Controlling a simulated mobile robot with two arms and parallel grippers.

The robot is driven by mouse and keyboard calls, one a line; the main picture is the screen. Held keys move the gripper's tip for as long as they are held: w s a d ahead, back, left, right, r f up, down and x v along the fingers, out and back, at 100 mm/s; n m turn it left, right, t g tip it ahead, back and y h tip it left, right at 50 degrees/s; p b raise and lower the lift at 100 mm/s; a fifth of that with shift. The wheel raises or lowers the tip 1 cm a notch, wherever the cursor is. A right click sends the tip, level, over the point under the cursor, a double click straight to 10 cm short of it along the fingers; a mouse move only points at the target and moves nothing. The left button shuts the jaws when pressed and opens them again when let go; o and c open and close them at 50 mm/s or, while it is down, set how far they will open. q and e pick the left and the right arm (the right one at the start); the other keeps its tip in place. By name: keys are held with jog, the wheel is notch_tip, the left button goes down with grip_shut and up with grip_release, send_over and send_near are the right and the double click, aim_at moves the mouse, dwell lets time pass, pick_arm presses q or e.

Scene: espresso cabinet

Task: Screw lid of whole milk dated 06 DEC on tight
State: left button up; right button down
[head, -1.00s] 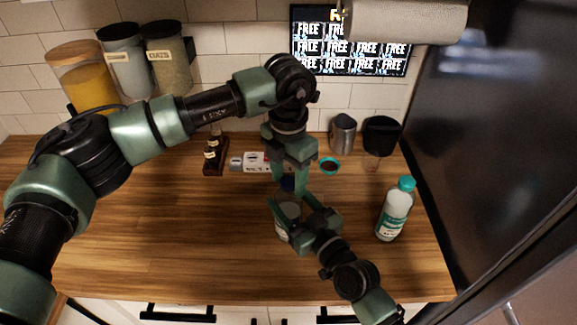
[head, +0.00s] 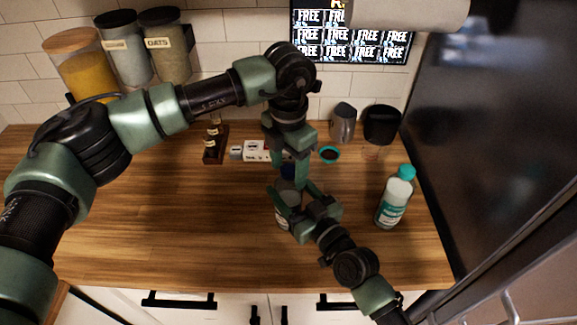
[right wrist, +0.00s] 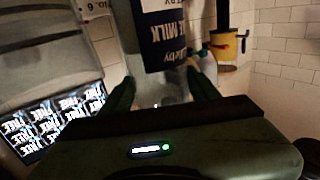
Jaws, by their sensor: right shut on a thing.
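A milk bottle (head: 283,217) with a white body and dark blue lid (head: 288,171) is upright over the middle of the counter, mostly hidden by my grippers. In the right wrist view its dark blue label (right wrist: 165,38) reads "MILK"; no date is legible. My right gripper (head: 286,206) is shut on the bottle's body. Its fingers also show in the right wrist view (right wrist: 160,92). My left gripper (head: 287,163) points down at the lid, fingers apart on either side of it. Whether they touch the lid is hidden.
Another bottle with a teal lid (head: 395,198) stands at the right. A small teal-rimmed bowl (head: 330,155), a metal pitcher (head: 343,122) and a dark container (head: 382,124) are behind. The left counter is clear.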

pick_arm(q)
notch_tip(320, 180, up, 12)
dwell(0.7)
pick_arm(e)
jog(key=shift+c, duration=1.5)
grip_release()
jog(key=shift+s+d+f, duration=0.15)
jog(key=shift+s+d, duration=0.15)
jog(key=shift+s, duration=0.15)
jog(key=b+v, duration=0.2)
jog(key=v, duration=0.3)
jog(key=shift+s+d, duration=0.2)
pick_arm(q)
jog(key=shift+f, duration=1.1)
pick_arm(e)
jog(key=shift+s+d, duration=0.3)
jog(key=shift+s, duration=0.2)
